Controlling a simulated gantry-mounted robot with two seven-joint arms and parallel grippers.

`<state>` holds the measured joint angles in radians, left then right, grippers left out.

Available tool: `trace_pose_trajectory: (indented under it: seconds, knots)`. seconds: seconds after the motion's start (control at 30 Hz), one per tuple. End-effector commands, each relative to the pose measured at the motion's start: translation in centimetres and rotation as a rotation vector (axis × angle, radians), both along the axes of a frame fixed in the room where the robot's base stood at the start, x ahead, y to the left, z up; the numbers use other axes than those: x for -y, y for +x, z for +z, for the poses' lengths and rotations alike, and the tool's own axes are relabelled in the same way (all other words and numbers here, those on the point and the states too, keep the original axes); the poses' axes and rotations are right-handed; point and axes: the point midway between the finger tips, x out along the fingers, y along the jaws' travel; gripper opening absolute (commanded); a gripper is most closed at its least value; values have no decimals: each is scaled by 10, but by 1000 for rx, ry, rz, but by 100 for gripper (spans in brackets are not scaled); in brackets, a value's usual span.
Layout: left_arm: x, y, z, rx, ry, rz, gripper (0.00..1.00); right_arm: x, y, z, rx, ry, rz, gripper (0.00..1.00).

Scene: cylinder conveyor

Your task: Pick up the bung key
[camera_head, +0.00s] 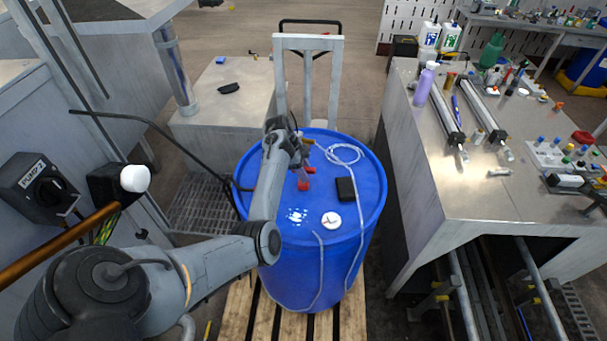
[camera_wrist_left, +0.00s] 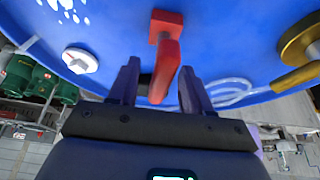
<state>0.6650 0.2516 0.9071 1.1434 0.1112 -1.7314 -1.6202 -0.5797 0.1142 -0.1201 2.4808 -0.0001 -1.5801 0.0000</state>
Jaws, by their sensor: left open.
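The red bung key (camera_head: 304,185) stands on the top of the blue drum (camera_head: 270,215), partly hidden by my arm in the head view. In the left wrist view the red key (camera_wrist_left: 166,65) rises from the blue lid, with its near end between my fingers. My left gripper (camera_wrist_left: 160,88) is open, one finger on each side of the key, with gaps showing. In the head view my left gripper (camera_head: 299,160) is above the drum beside the key, its fingers hard to make out. My right gripper is not in view.
A white cap (camera_head: 331,220), a black box (camera_head: 346,189) and a coiled clear hose (camera_head: 345,153) lie on the drum top. A brass fitting (camera_wrist_left: 300,45) shows near the key in the wrist view. A cluttered workbench (camera_head: 420,190) stands to the right.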

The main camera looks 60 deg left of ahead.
Motion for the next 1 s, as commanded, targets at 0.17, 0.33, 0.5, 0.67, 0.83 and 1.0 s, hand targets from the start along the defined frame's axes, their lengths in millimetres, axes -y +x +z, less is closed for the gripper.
trace_pose_trajectory:
  seconds: [0.17,0.33,0.5,0.67,0.83,1.0]
  knots:
    - [4,4,-14,-1,0,-1,49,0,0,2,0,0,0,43]
    - [4,5,-15,0,2,-1,49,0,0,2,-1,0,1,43]
    - [4,5,-15,0,1,0,37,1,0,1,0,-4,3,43]
    - [4,4,-15,-1,1,0,12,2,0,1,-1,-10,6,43]
    - [4,4,-15,-1,1,0,0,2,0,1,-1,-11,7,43]
    - [3,5,-15,0,1,0,0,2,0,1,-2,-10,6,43]
